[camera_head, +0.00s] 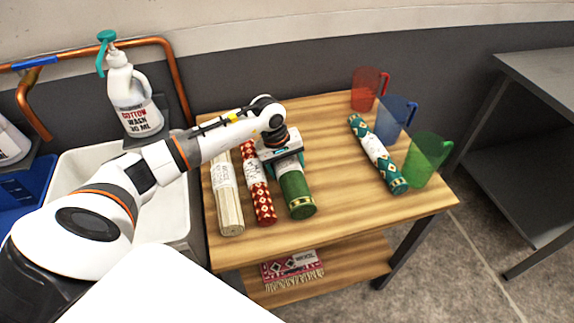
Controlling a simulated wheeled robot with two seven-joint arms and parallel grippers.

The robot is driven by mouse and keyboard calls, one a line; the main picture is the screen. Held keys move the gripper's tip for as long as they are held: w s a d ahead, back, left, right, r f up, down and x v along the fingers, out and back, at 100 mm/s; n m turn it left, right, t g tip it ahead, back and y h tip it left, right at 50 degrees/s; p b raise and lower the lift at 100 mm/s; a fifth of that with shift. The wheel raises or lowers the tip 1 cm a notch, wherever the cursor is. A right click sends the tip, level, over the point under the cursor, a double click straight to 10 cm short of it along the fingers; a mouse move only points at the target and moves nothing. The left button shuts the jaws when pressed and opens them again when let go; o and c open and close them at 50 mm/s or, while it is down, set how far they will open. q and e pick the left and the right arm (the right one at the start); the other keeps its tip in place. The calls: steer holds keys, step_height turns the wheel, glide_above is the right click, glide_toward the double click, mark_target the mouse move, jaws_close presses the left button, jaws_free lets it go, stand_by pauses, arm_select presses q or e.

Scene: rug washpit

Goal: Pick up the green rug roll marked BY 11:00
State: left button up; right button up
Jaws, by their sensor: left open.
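A green rug roll (296,195) with a gold-trimmed end lies on the wooden table, right of a red patterned roll (264,201). A teal patterned roll (394,182) with a white label band lies farther right. The writing on the rolls' labels is too small to read. My left gripper (284,160) is open, pointing down over the far part of the green roll. It hides that part and any label there. I cannot tell whether its fingers touch the roll. My right gripper is not in view.
A cream roll (228,205) lies left of the red one. Red (367,90), blue (395,118) and green (426,160) jugs stand along the table's right side. A wash bottle (133,98) stands by the basin at left. The table (335,200) is clear between the green and teal rolls.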

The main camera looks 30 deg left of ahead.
arm_select(q)
steer(key=shift+r, duration=0.1)
steer(key=c, duration=1)
